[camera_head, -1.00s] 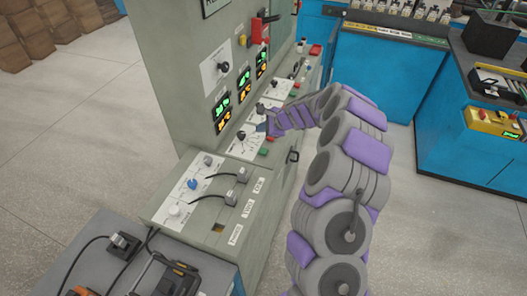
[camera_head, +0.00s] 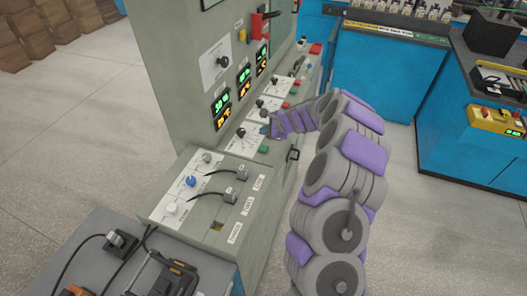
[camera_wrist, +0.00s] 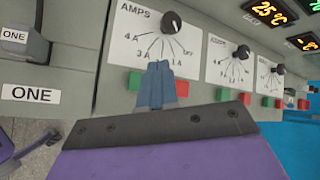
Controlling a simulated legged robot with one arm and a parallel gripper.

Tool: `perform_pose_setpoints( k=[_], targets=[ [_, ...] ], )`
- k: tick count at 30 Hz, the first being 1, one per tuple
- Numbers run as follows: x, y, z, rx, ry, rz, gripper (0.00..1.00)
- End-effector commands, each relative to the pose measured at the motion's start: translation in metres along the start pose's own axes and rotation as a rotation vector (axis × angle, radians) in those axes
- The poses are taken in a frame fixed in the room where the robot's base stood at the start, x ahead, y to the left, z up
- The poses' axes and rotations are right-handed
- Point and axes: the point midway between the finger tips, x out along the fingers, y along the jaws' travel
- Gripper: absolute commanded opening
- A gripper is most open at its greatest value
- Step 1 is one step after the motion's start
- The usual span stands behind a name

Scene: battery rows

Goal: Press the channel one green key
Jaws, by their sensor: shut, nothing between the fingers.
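The nearest charger panel (camera_wrist: 150,30), marked AMPS with a black dial (camera_wrist: 171,22), fills the upper middle of the wrist view. A green key (camera_wrist: 135,82) and a red key (camera_wrist: 182,88) sit along its lower edge. The green key also shows in the head view (camera_head: 263,150). My gripper (camera_wrist: 158,68) is shut and empty, its blue-grey fingertips between the two keys and covering part of the panel's edge. I cannot tell whether they touch anything. A label reading ONE (camera_wrist: 32,94) is to the left, beneath a black plug.
More dial panels with their own green and red keys continue to the right, such as the second panel (camera_wrist: 228,58). Lit displays (camera_head: 221,103) stand above. Cabled plugs (camera_head: 235,172) sit on the nearer console. Blue counters (camera_head: 385,75) stand across open floor.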

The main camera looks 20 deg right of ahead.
Motion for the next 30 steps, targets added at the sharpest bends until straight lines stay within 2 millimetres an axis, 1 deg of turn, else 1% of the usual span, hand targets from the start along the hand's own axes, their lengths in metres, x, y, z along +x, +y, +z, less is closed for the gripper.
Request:
perform_pose_setpoints(
  k=[1, 6, 12, 17, 30],
  targets=[
    [0.009, 0.006, -0.006, 0.000, 0.000, 0.000, 0.00],
    [0.025, 0.018, -0.018, 0.000, 0.000, 0.000, 0.00],
    [0.037, 0.027, -0.026, -0.001, 0.000, 0.000, 0.00],
    [0.040, 0.029, -0.029, 0.000, 0.000, -0.001, 0.00],
    [0.040, 0.029, -0.029, 0.000, 0.000, 0.000, 0.00]
  ],
)
